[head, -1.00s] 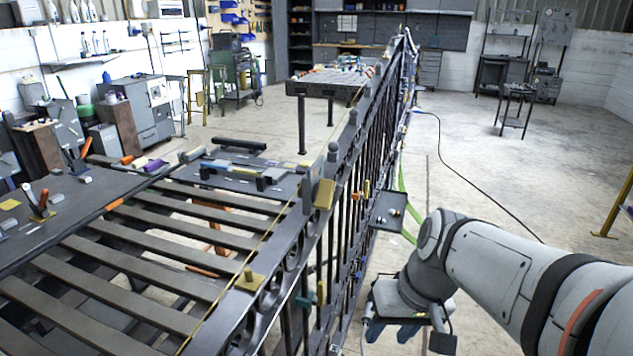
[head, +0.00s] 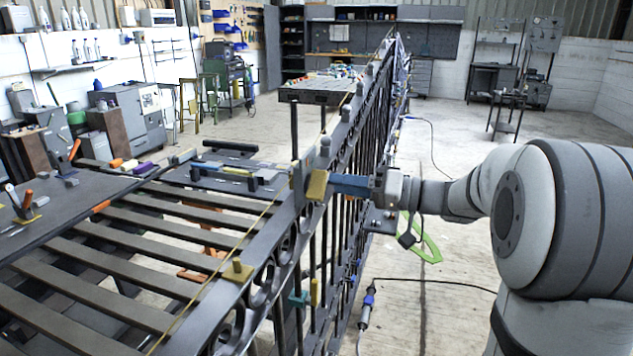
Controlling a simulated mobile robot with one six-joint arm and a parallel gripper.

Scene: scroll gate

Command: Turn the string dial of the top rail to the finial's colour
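The gate's top rail (head: 262,240) runs from the lower left toward the back, with a thin yellow string (head: 205,290) along it. A mustard-yellow block (head: 317,185), possibly the dial, sits on the rail's side near a grey post top (head: 325,147). My gripper (head: 335,186) reaches in from the right, its blue fingers level with this block and at or touching its right side. The fingers overlap in this view, so their gap and any hold are hidden. A second mustard block (head: 237,270) with a peg sits nearer on the rail. I cannot tell which part is the finial.
A slatted dark bench (head: 110,240) with tools lies left of the gate. Teal (head: 298,299) and yellow (head: 315,291) pieces are on the gate's bars below the rail. A cabled tool (head: 367,305) is right of the gate. Open floor lies further right.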

